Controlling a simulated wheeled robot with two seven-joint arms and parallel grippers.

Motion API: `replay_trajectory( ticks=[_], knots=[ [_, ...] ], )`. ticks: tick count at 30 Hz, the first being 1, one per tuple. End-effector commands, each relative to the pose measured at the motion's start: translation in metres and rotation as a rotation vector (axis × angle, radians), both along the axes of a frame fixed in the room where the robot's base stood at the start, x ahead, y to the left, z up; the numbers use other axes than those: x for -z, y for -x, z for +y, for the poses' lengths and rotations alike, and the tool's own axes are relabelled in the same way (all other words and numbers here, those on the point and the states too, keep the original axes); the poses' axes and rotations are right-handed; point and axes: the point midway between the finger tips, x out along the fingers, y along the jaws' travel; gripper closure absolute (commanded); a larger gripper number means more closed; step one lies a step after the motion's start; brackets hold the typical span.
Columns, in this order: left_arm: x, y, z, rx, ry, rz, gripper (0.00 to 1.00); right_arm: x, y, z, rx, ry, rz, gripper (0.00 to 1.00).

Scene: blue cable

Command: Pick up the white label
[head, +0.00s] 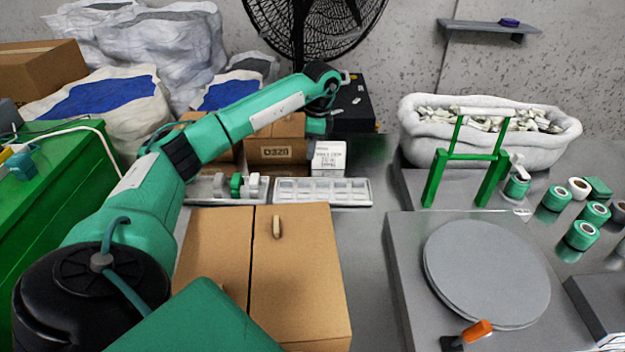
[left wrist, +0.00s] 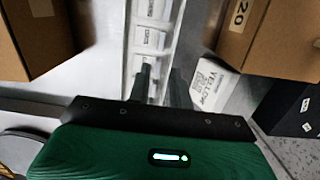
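Several small white labels with dark print (left wrist: 149,38) lie in a row in the compartments of a pale tray in the left wrist view. In the head view the pale tray (head: 364,192) lies behind the large carton; the print in it is too small to read. My left gripper (left wrist: 162,88) points at the tray, its two dark fingers apart with nothing visible between them. Its fingertips overlap the near part of the row in the picture; the height above it is unclear. My right gripper is not in view.
A white printed box (head: 328,157) stands just behind the tray, beside brown cartons (head: 276,152). A second tray (head: 208,190) with green and white pieces lies to the left. A large carton (head: 300,265) stands in front. A round grey plate (head: 487,272) is at right.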

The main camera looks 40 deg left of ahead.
Motion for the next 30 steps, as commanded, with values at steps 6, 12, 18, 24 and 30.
replay_trajectory(
  ticks=[6,12,18,24,30],
  knots=[
    [0.043,0.004,0.005,-0.001,-0.001,0.002,0.79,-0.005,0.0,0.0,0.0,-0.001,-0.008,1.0],
    [0.058,0.005,0.006,-0.001,-0.001,0.001,0.79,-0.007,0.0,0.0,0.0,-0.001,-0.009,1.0],
    [0.075,0.008,0.01,-0.001,-0.001,0.003,0.79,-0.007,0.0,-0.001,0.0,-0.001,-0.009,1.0],
    [0.104,0.011,0.015,0.0,0.0,0.003,0.79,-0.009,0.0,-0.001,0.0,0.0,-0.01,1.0],
    [0.11,0.011,0.016,0.0,-0.001,0.001,0.79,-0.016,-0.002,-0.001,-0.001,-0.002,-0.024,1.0]
  ],
)
